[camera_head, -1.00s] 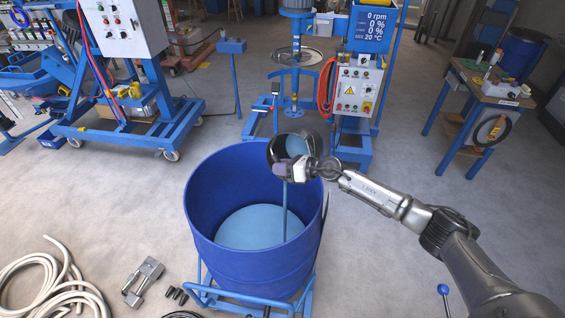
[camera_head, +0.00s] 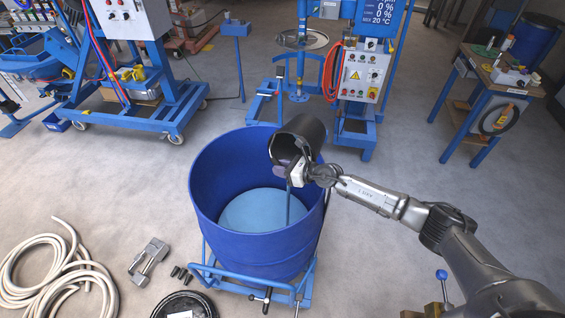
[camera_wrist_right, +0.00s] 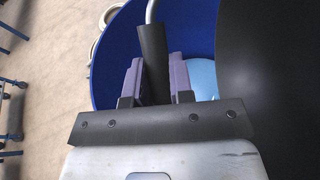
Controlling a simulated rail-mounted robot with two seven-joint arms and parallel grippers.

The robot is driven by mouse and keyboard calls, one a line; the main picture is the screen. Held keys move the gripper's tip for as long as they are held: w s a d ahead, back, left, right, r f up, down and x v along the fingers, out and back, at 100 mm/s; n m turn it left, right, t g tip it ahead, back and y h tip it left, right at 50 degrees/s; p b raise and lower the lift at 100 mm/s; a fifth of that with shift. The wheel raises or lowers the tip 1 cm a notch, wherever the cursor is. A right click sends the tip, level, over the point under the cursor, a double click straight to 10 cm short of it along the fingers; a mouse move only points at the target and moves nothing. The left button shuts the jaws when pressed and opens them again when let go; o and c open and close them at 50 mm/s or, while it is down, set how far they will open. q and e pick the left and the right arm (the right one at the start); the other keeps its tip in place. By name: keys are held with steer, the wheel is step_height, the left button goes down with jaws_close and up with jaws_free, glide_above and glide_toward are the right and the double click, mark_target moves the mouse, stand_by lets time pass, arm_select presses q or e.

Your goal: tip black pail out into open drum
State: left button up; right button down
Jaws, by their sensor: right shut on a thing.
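The black pail (camera_head: 306,132) is tilted over the open blue drum (camera_head: 252,244), its mouth turned toward the drum. A thin blue stream (camera_head: 288,208) runs from the pail's lower rim down into the drum, where light blue material (camera_head: 250,211) covers the bottom. My right gripper (camera_head: 294,173) is shut on the pail's handle. In the right wrist view its purple fingers (camera_wrist_right: 154,82) clasp the handle's black grip (camera_wrist_right: 153,55), with the pail's dark wall (camera_wrist_right: 275,70) at the right. The inside of the pail looks mostly dark. My left gripper is not in view.
The drum stands on a blue wheeled frame (camera_head: 240,290). The mixer with its control box (camera_head: 362,74) stands behind it. A wooden-topped bench (camera_head: 500,85) is at the right. A pale hose (camera_head: 62,272) and a metal clamp (camera_head: 149,257) lie on the floor at left.

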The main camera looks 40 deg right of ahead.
steer(key=shift+s+a+f+n+p, duration=0.2)
steer(key=shift+a+f+n+p, duration=0.3)
steer(key=shift+f+n+p, duration=0.15)
steer(key=f, duration=0.1)
steer(key=a+f+n+p, duration=0.1)
steer(key=h, duration=0.1)
steer(key=shift+s+a+f+n+t, duration=0.2)
steer(key=shift+s+f+n+t, duration=0.1)
steer(key=shift+f, duration=0.1)
stand_by(1.1)
stand_by(0.6)
